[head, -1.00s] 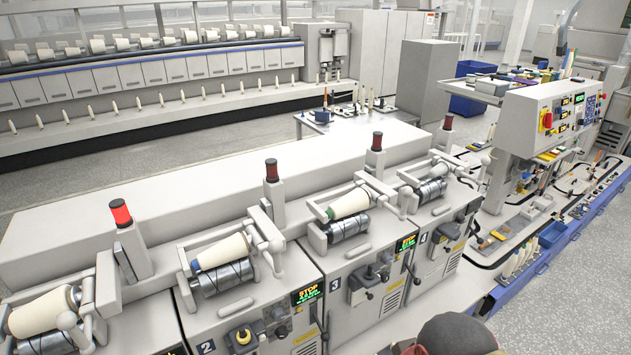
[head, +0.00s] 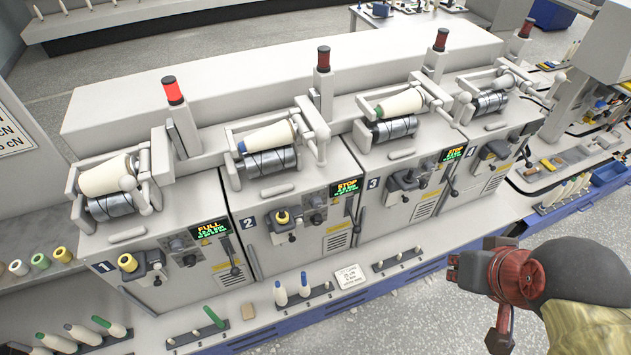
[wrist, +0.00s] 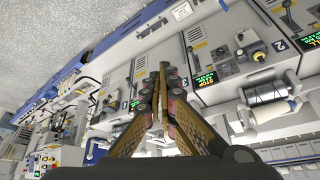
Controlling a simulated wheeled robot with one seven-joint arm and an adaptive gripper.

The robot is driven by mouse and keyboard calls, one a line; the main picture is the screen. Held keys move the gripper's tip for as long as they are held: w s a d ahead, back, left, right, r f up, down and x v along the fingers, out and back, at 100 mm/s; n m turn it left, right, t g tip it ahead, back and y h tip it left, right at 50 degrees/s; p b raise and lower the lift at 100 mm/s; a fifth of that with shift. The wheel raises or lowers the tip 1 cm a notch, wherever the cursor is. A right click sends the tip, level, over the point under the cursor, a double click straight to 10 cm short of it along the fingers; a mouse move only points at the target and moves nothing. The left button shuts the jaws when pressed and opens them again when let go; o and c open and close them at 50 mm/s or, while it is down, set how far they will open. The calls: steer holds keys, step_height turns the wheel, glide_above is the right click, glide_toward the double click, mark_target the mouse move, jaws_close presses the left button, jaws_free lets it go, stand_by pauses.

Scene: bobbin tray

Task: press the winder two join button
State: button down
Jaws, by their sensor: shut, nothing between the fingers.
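Winder two is the white unit marked 2 (head: 249,222), between winders one and three. Its front has a lit display (head: 347,187) reading STOP, a yellow bobbin (head: 282,216) on a grey holder, and dark round controls (head: 316,218). I cannot tell which control is the join button. A cone of yarn rests over its steel drum (head: 267,163). In the wrist view my gripper (wrist: 163,72) is shut and empty, its fingertips together. Winder two's display (wrist: 205,78) lies just right of the fingertips, with a gap. In the head view my arm is at right, away from the panel.
Winder one's display (head: 210,228) reads FULL and its lamp (head: 172,90) is lit red. Winder three (head: 405,195) stands to the right. Open floor (head: 415,315) lies in front.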

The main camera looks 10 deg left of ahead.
step_height(320, 180, down, 16)
steer(key=w+a+m+g+y+b, duration=0.1)
steer(key=w+m+g+b, duration=0.1)
steer(key=g, duration=0.4)
steer(key=a+f+m+g+y+b, duration=0.4)
steer(key=a+f+m+y, duration=0.6)
steer(key=f, duration=0.7)
steer(key=w+a+f+m+t+y, duration=0.1)
steer(key=w+a+f+m+y, duration=0.15)
steer(key=a+f+m, duration=0.4)
steer(key=w+a+f+m+t+y, duration=0.1)
steer(key=w+a+m+t+y, duration=0.2)
steer(key=m, duration=0.6)
steer(key=w+r+m+t, duration=0.4)
steer(key=w+m, duration=0.7)
steer(key=shift+w+r+t+y, duration=0.15)
steer(key=shift+w+t+y, duration=0.05)
steer(key=shift+t+y, duration=0.25)
steer(key=shift+g, duration=0.25)
